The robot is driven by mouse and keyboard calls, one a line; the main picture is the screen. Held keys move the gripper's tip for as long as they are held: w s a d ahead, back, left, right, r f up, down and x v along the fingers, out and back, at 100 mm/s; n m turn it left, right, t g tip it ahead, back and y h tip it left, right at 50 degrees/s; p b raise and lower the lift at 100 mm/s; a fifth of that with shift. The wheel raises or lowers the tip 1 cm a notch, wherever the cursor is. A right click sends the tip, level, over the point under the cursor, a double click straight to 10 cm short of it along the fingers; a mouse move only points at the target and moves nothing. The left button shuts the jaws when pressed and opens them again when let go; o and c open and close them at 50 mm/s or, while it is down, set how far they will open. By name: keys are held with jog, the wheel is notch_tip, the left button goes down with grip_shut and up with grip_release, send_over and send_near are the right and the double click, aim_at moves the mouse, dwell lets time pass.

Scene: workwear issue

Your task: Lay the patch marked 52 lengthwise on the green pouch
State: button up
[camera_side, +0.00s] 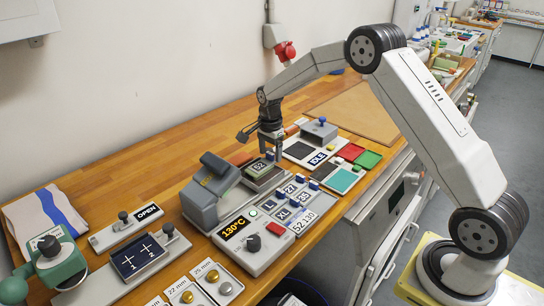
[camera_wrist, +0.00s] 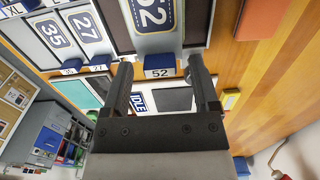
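The patch marked 52 (camera_wrist: 152,14), dark blue with a pale border, lies flat on a grey holder; it also shows in the side view (camera_side: 258,165). A blue tab labelled 52 (camera_wrist: 166,61) stands at its edge. My gripper (camera_side: 271,154) is just above the holder, pointing down. In the wrist view its two fingers are apart on either side of the blue tab, with gaps beside it; I cannot tell the height.
A grey press (camera_side: 205,197) stands left of the patch. A control box (camera_side: 262,256) shows 130°C. Patches 27 (camera_wrist: 82,25) and 35 (camera_wrist: 51,34) sit next to patch 52. An IDLE sign (camera_side: 317,158) lies between the patches and the coloured pieces. Bare wood lies behind.

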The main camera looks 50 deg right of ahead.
aim_at(270, 153)
jog(key=shift+r, duration=0.15)
notch_tip(270, 153, up, 12)
dwell(0.8)
dwell(0.6)
jog(key=s+a+f+n+t, duration=0.1)
jog(key=s+a+f+n, duration=0.1)
jog(key=s+n, duration=0.4)
jog(key=s+a+f+n, duration=0.3)
jog(key=s+a+n, duration=0.2)
jog(key=s, duration=0.6)
jog(key=s+a+f+n+t, duration=0.1)
jog(key=s+a+f+n, duration=0.2)
jog(key=s+n, duration=0.4)
jog(key=shift+s+a+t, duration=0.3)
jog(key=shift+s+a, duration=0.1)
jog(key=shift+s, duration=0.4)
